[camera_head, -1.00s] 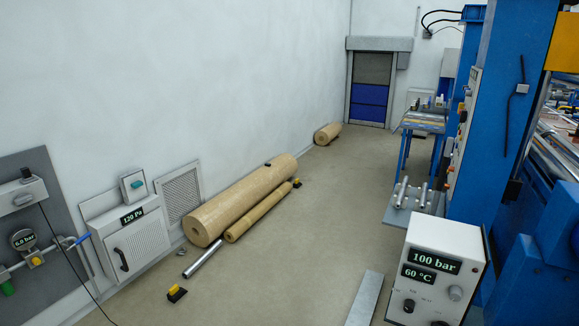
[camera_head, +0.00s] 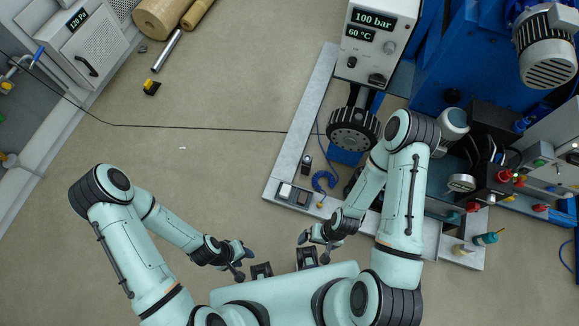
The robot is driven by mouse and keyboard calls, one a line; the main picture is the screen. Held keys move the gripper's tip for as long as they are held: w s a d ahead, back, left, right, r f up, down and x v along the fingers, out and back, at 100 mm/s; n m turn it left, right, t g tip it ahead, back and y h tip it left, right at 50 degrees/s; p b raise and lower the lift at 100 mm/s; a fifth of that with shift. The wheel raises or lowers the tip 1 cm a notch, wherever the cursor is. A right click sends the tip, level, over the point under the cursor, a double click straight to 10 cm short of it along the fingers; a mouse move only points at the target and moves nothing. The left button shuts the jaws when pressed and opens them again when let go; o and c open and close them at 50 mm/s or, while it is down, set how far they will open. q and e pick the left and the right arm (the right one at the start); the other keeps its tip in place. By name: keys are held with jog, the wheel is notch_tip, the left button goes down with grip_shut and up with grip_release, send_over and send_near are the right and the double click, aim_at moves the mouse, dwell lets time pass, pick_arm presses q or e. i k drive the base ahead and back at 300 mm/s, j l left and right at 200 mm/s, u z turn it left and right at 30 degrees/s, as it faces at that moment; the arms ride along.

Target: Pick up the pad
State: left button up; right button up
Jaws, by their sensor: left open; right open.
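I cannot make out for sure which thing is the pad. A small white fleck (camera_head: 182,148) lies on the bare floor left of the middle, too small to identify. My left gripper (camera_head: 243,262) is open and empty, close in front of my body, below and to the right of that fleck. My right gripper (camera_head: 313,248) is open and empty, a little to the right of my left one. Neither gripper touches any object of the place.
The grey machine base plate (camera_head: 275,190) lies to the right, with a control box (camera_head: 378,45) above it. A thin black cable (camera_head: 200,127) crosses the floor. The floor on the left is mostly clear.

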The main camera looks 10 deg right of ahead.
aim_at(285, 192)
jog(key=k+l, duration=0.2)
jog(key=k, duration=0.35)
jog(key=k+l, duration=0.15)
jog(key=k, duration=0.4)
jog(key=i+j, duration=0.4)
jog(key=i, duration=0.2)
jog(key=i+j, duration=0.4)
jog(key=i, duration=0.15)
jog(key=i+j, duration=0.1)
jog(key=i, duration=0.35)
